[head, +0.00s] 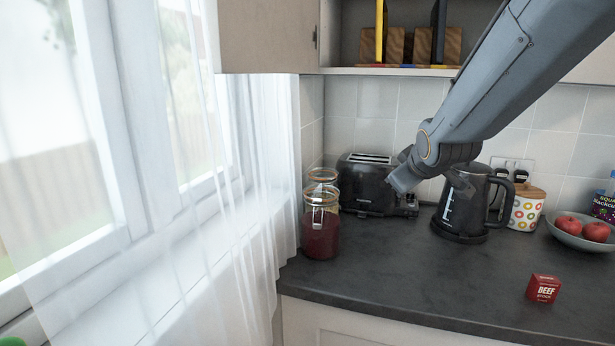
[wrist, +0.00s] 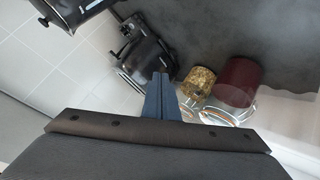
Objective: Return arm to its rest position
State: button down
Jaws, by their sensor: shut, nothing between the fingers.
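My arm reaches in from the upper right in the head view and bends down at its wrist above the counter, in front of the toaster and kettle. My gripper (wrist: 160,77) shows in the wrist view with its two blue-grey fingers together and nothing between them. The fingertips appear over the toaster's edge in that view; I cannot tell the gap between them. In the head view the fingers are not clearly visible.
A black toaster (head: 367,183), a kettle (head: 464,205) and glass jars (head: 321,230) stand near the arm on the dark counter (head: 415,282). A red beef stock box (head: 543,288) and a fruit bowl (head: 571,238) are right. An open shelf (head: 400,71) hangs above; a curtained window is left.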

jog(key=s+f+m+g, duration=0.1)
jog(key=s+f, duration=0.3)
jog(key=s+a+f+m+g, duration=0.1)
jog(key=s+f+g, duration=0.1)
jog(key=s+f, duration=0.2)
jog(key=s+f+m+g, duration=0.1)
jog(key=s+f+g, duration=0.1)
jog(key=s+f, duration=0.3)
jog(key=shift+a+f+m, duration=0.15)
jog(key=shift+f+m, duration=0.05)
jog(key=shift+m, duration=0.1)
jog(key=s+a+f+m+g, duration=0.1)
jog(key=s+f+g, duration=0.1)
jog(key=s, duration=0.5)
jog(key=s+f+m+g, duration=0.2)
jog(key=s+f+g, duration=0.1)
jog(key=s+f, duration=0.2)
jog(key=shift+s+a, duration=0.35)
jog(key=shift+s, duration=0.8)
jog(key=shift+w+r, duration=0.1)
jog(key=shift+r, duration=0.1)
